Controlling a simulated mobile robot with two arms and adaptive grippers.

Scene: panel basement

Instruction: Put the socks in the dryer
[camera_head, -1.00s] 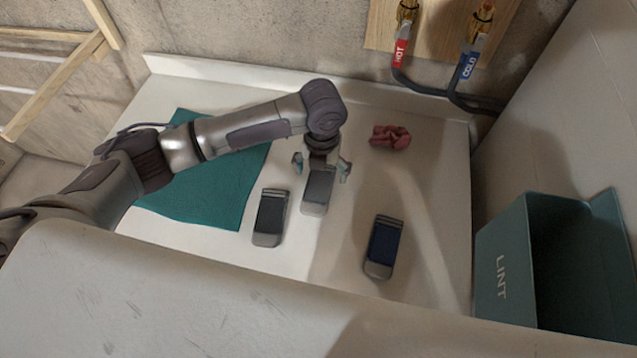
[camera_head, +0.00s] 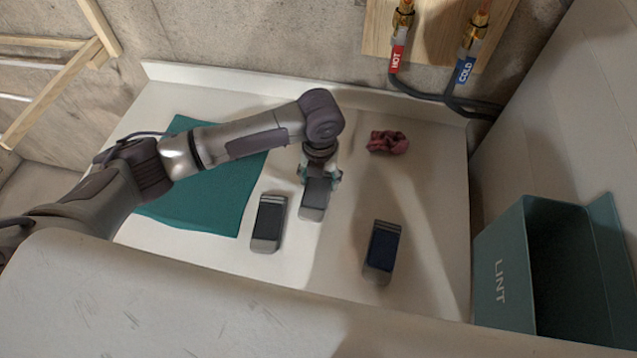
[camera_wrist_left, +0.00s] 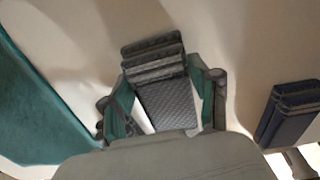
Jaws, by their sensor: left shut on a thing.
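Three folded socks with ribbed cuffs lie on the white top. The middle grey sock (camera_head: 314,197) is between the fingers of my left gripper (camera_head: 320,178), which is shut on it; the sock also shows in the left wrist view (camera_wrist_left: 165,95). A grey sock with a dark middle (camera_head: 268,222) lies to its left. A navy sock (camera_head: 382,250) lies to the right, and its edge shows in the left wrist view (camera_wrist_left: 289,112). I cannot make out a dryer opening in either view. My right gripper is not in view.
A teal cloth (camera_head: 205,195) lies flat at left under my arm. A crumpled pink cloth (camera_head: 388,142) lies behind right. A teal LINT bin (camera_head: 500,270) stands at the right. A raised white edge (camera_head: 200,290) runs along the front.

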